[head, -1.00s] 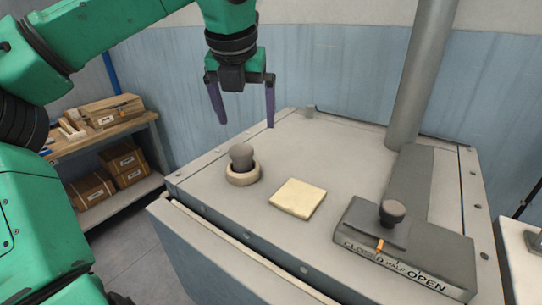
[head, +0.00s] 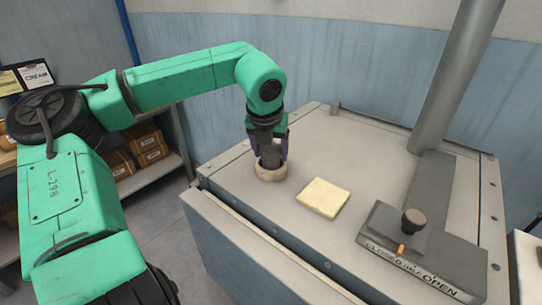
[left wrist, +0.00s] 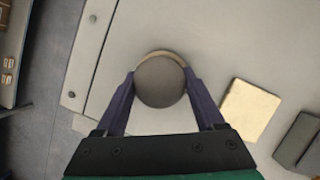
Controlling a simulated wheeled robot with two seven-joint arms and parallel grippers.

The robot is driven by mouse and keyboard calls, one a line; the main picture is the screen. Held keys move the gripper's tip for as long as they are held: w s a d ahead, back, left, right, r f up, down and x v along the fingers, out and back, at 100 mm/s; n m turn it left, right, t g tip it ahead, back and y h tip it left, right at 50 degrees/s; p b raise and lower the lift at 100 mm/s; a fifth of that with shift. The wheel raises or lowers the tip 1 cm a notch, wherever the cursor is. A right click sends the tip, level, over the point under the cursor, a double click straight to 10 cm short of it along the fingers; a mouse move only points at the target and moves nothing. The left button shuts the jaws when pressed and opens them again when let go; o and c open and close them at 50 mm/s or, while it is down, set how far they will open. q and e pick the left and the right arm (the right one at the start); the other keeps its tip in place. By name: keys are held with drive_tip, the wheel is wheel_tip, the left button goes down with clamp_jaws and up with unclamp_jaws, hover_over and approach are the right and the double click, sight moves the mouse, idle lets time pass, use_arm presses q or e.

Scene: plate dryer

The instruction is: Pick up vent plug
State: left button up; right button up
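The vent plug has a dark grey round knob, seen from above in the left wrist view (left wrist: 160,82). It sits in a pale ring-shaped collar (head: 271,174) on top of the grey dryer cabinet. My left gripper (head: 270,155) points down over the plug, its purple fingers on either side of the knob. In the left wrist view the fingertips (left wrist: 160,78) are very close to the knob, seemingly spread around it rather than clamped. In the head view the gripper hides most of the knob. My right gripper is not in view.
A pale yellow square pad (head: 324,197) lies on the cabinet top (head: 325,140), right of the plug. Farther right is a slide damper with a dark knob (head: 414,220) and CLOSED/OPEN label. A grey pipe (head: 455,80) rises behind. Shelves with boxes (head: 147,143) stand left.

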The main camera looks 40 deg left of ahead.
use_arm(q)
drive_tip(key=shift+w+d, duration=0.1)
drive_tip(key=c, duration=0.5)
